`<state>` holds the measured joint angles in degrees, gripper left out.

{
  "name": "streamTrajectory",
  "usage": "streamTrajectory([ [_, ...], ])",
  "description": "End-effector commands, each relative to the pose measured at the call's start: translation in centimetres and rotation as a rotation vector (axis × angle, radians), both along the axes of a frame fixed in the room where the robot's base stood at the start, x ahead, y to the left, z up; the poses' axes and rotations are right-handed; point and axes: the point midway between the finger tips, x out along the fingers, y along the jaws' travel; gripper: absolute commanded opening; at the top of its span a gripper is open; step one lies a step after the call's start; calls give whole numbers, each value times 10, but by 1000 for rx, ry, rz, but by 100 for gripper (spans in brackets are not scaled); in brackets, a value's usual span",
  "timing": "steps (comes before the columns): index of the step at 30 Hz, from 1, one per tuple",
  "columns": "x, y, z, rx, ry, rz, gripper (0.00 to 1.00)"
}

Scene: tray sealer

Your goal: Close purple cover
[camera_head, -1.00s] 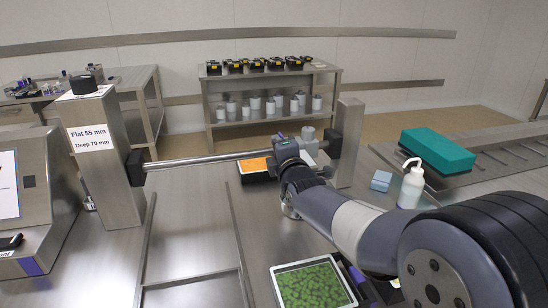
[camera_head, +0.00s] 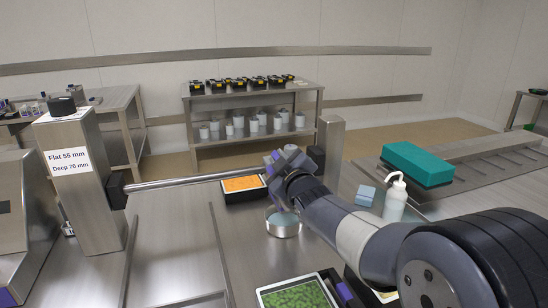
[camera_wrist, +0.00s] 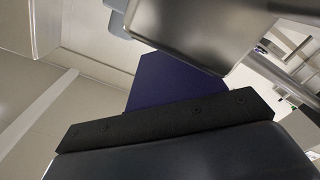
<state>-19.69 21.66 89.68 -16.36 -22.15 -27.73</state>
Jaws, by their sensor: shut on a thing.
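My gripper (camera_head: 280,162) is at the right end of the horizontal steel bar (camera_head: 190,181), by the right post. Small purple parts show at its tip; I cannot tell whether they belong to it or to the thing it holds. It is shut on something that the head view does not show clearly. In the wrist view, a flat dark purple panel (camera_wrist: 172,82) shows just beyond a black bolted strip (camera_wrist: 165,122). It may be the purple cover; its hinge and far edge are hidden. Another purple piece (camera_head: 344,291) sits beside the green-filled tray, partly cut off.
A round metal tin (camera_head: 283,226) stands below my gripper. The labelled post (camera_head: 92,205) stands left.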

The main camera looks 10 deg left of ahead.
Motion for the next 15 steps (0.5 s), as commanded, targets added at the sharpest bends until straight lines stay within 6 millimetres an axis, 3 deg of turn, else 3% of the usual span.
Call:
streamTrajectory([
  [15,10,-20,-12,426,207,-1,0],
])
